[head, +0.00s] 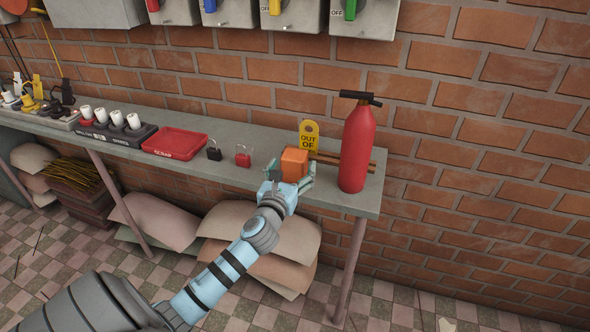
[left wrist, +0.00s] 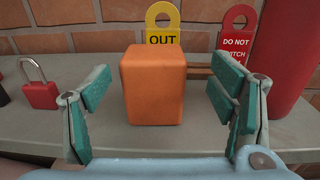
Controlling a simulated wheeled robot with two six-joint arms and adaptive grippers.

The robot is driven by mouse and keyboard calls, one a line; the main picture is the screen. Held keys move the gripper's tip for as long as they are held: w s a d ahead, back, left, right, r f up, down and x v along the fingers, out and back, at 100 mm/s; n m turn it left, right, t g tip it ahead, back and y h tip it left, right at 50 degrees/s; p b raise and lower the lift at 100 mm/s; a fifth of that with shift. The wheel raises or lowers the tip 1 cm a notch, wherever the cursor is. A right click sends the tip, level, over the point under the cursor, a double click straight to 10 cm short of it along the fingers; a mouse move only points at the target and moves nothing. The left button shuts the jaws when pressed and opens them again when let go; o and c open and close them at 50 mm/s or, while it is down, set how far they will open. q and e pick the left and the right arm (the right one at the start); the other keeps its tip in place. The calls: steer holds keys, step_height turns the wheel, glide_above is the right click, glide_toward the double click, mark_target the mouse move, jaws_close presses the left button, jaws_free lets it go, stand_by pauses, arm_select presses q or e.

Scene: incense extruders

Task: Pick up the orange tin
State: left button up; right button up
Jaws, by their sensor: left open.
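The orange tin (head: 294,164) stands upright near the right end of the grey shelf (head: 222,178). In the left wrist view the tin (left wrist: 154,85) is a boxy orange block with rounded edges, in the middle between my fingers. My left gripper (head: 289,179) is open at the front edge of the shelf. Its teal fingers show in the left wrist view (left wrist: 158,108), one on each side of the tin, with a visible gap on both sides. My right gripper is not in view.
A red fire extinguisher (head: 358,147) stands close right of the tin. A yellow OUT tag (head: 309,134) and a red DO NOT SWITCH tag (left wrist: 236,45) are behind it. Red (head: 243,158) and black (head: 214,152) padlocks and a red tray (head: 174,144) lie to the left.

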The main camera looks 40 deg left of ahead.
mark_target(295, 153)
arm_select(q)
steer(key=x, duration=0.3)
steer(key=r+b+x, duration=0.1)
steer(key=x, duration=0.1)
steer(key=shift+s+a, duration=0.15)
steer(key=shift+a, duration=0.1)
steer(key=shift+s, duration=0.1)
steer(key=c, duration=1.4)
